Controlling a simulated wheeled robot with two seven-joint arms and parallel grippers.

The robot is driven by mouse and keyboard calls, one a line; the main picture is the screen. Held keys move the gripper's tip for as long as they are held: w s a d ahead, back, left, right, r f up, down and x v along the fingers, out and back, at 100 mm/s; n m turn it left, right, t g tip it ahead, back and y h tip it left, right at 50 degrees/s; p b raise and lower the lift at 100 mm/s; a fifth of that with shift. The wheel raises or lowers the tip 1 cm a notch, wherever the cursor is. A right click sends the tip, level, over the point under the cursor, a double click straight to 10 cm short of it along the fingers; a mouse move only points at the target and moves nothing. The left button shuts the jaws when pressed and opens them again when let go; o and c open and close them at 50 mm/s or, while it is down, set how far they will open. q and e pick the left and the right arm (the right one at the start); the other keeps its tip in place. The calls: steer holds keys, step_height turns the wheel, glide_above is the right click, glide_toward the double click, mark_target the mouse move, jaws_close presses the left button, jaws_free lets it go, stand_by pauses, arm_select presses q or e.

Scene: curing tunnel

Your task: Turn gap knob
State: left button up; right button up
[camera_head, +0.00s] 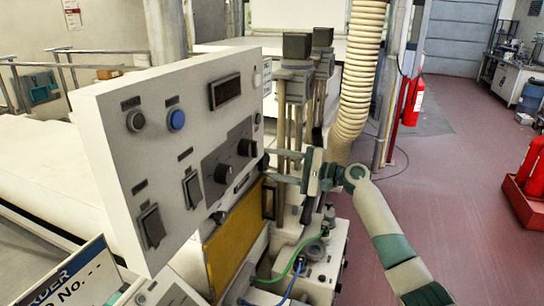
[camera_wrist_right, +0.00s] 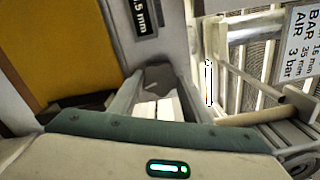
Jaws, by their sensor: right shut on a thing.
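My right gripper (camera_head: 268,165) reaches left from its arm, its two fingers level with the right edge of the control panel, beside the yellow plate. In the right wrist view, the gripper (camera_wrist_right: 157,80) is shut on a grey knob (camera_wrist_right: 156,72), which I take as the gap knob. It sits below a dark label ending in "5 mm" (camera_wrist_right: 142,16). The fingers hide its sides, and its turn angle cannot be read. In the head view the knob is not clearly visible. My left gripper is not in view.
The white control panel (camera_head: 150,185) with buttons, switches and two black knobs (camera_head: 247,147) stands left of the gripper. A yellow plate (camera_head: 230,245) is below. Green and blue hoses (camera_head: 297,262) run below the gripper. A ribbed duct (camera_head: 357,85) rises behind.

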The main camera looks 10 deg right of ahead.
steer(key=m+p, duration=0.7)
steer(key=m, duration=0.1)
steer(key=shift+r, duration=0.2)
steer(key=m+p, duration=0.2)
steer(key=m, duration=0.1)
steer(key=shift+f, duration=0.15)
steer(key=shift+s+f+m+p, duration=0.15)
steer(key=shift+m+p, duration=0.2)
steer(key=shift+m, duration=0.65)
steer(key=o, duration=1)
steer(key=shift+o, duration=0.2)
steer(key=b+v, duration=0.7)
steer(key=v, duration=1)
steer(key=shift+b, duration=0.3)
steer(key=shift+s+d+f, duration=0.1)
steer(key=shift+f, duration=0.05)
